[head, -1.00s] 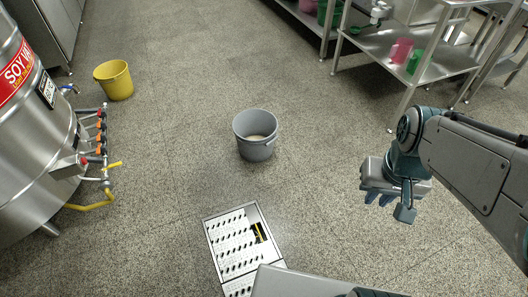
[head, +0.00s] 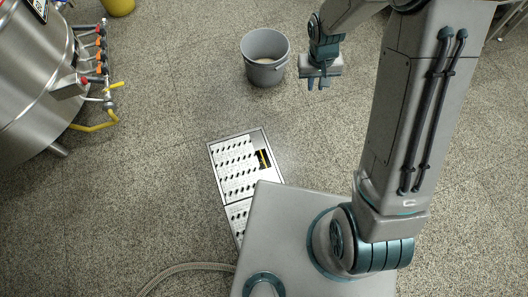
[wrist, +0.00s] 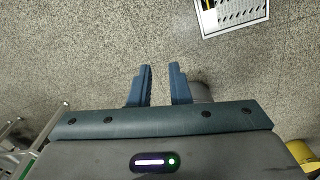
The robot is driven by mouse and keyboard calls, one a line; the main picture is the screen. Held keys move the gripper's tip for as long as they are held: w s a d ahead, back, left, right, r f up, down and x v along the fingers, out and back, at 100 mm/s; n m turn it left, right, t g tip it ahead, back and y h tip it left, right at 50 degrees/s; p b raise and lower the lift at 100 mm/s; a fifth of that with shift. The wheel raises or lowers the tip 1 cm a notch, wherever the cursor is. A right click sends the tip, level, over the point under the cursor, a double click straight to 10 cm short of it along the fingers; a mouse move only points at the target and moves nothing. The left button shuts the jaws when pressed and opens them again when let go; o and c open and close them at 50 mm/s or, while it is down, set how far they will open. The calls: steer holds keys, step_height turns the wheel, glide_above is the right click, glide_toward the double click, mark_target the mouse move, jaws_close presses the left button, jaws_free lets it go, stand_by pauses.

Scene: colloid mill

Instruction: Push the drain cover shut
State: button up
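The drain cover (head: 235,172) is a pale slotted metal plate in a frame set in the floor. A dark gap with yellow and black marks (head: 263,159) shows at its right side in the head view. My own base hides the drain's lower right part. In the wrist view, part of the drain cover (wrist: 238,10) is at the top right, cut by the picture edge. My gripper (head: 318,83) is above the floor, up and to the right of the drain, apart from it. In the wrist view its two blue fingers (wrist: 161,84) stand apart with nothing between them.
A grey bucket (head: 264,58) stands just left of my gripper; the right finger partly hides it in the wrist view (wrist: 202,91). A steel tank (head: 30,90) with valves and a yellow pipe stands at left. A hose (head: 185,268) lies at bottom. The floor between drain and tank is clear.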

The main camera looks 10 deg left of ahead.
steer(key=a+f+n+b, duration=0.1)
steer(key=a+f, duration=0.4)
steer(key=f, duration=0.7)
steer(key=a+f+n+b, duration=0.1)
steer(key=a+f, duration=0.5)
steer(key=f, duration=0.6)
steer(key=shift+n+g, duration=0.4)
steer(key=shift+n, duration=0.3)
steer(key=s+a+f+b, duration=0.1)
steer(key=f+b, duration=0.1)
steer(key=f, duration=0.7)
steer(key=s+a+f+b, duration=0.1)
steer(key=s+f+b, duration=0.1)
steer(key=f, duration=0.7)
steer(key=s+a+f+b, duration=0.1)
steer(key=f+b, duration=0.1)
steer(key=f, duration=0.7)
steer(key=shift+s+a, duration=0.2)
steer(key=shift+s, duration=0.2)
jaws_close()
